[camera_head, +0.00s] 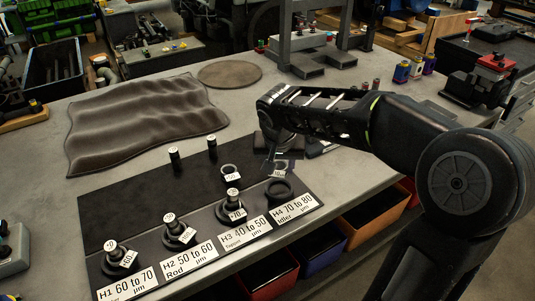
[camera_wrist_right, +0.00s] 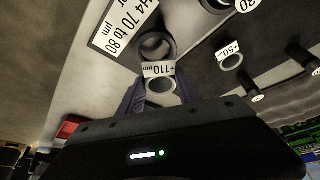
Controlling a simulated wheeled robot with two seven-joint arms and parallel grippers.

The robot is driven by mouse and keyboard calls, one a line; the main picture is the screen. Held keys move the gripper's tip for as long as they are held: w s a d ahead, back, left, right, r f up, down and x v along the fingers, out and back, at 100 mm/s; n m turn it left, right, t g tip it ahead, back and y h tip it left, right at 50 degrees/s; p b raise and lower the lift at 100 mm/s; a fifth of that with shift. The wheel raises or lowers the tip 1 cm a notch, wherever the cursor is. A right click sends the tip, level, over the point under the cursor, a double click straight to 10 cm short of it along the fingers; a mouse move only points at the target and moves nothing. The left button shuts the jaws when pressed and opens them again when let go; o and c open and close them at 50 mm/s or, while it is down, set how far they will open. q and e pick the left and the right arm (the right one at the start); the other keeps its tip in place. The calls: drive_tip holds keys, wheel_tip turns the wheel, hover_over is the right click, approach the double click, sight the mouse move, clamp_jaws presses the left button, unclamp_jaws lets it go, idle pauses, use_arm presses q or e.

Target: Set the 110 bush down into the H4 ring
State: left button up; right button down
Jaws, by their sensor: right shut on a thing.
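My right gripper (camera_head: 279,162) comes in from the right and is shut on the 110 bush, a small ring with a white tag (camera_head: 281,171). In the right wrist view the bush (camera_wrist_right: 161,87) sits between the fingertips (camera_wrist_right: 160,98), its tag reading +110 µm. The H4 ring (camera_head: 281,192) is a dark, empty ring on the mat by the "H4 70 to 80" label. It also shows in the right wrist view (camera_wrist_right: 155,45), just beyond the bush. The bush appears apart from the ring; its height above the mat is unclear. My left gripper is out of view.
The H1, H2 and H3 stations carry upright dark parts with white tags (camera_head: 234,197). A +50 ring (camera_head: 229,171) lies on the black mat (camera_head: 130,202), left of my gripper. Two dark pins (camera_head: 174,154) stand behind. A wavy grey mat (camera_head: 140,117) lies farther back.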

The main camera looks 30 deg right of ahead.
sight(280, 173)
drive_tip(key=shift+s+r, duration=0.1)
drive_tip(key=shift+s, duration=0.05)
drive_tip(key=shift+f, duration=0.2)
drive_tip(key=shift+f+b, duration=1.35)
drive_tip(key=shift+f, duration=0.65)
drive_tip(key=shift+f+b, duration=0.7)
drive_tip(key=shift+f, duration=0.05)
drive_tip(key=shift+s+f, duration=0.1)
drive_tip(key=shift+f, duration=0.05)
